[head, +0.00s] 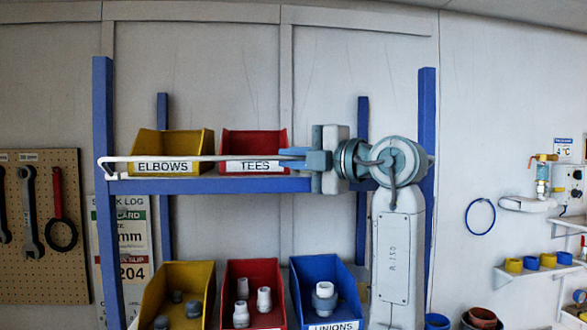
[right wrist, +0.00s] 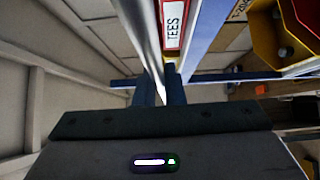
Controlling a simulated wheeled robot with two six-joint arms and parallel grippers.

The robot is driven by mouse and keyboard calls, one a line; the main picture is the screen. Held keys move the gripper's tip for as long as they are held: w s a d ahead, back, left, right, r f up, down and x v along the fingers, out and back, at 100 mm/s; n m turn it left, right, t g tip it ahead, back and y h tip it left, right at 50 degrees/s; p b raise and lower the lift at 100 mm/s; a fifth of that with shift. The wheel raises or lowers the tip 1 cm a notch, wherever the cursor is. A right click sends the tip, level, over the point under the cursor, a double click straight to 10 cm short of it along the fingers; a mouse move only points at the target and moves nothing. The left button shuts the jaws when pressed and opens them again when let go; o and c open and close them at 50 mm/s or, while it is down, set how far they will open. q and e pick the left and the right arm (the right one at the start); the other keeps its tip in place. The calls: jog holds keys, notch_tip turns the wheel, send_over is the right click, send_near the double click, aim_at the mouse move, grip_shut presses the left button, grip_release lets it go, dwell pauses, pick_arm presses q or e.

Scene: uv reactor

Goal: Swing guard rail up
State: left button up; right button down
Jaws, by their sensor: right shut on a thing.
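The guard rail (head: 225,158) is a thin pale bar in the head view. It runs about level across the front of the upper shelf (head: 210,186), past the ELBOWS and TEES bins. Its bent left end (head: 103,165) is at the left blue post. My right gripper (head: 290,157) is shut on the rail in front of the TEES bin. The right wrist view shows the rail (right wrist: 146,40) running away from between my fingers (right wrist: 160,92). My gripper and arm hide the rail's right part. My left gripper is not in view.
A yellow ELBOWS bin (head: 185,145) and a red TEES bin (head: 262,138) stand behind the rail. Blue posts (head: 103,100) rise on both sides. Lower bins (head: 322,275) hold white and grey fittings. A tool pegboard (head: 20,260) hangs at left. The wall above the bins is clear.

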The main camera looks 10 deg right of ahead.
jog(key=w+r+m+g+h, duration=0.3)
jog(key=w+m+g, duration=0.2)
jog(key=m+g, duration=0.1)
jog(key=shift+w+g, duration=0.25)
jog(key=shift+g, duration=0.55)
dwell(0.4)
jog(key=c, duration=1.5)
grip_release()
jog(key=shift+w+a, duration=0.1)
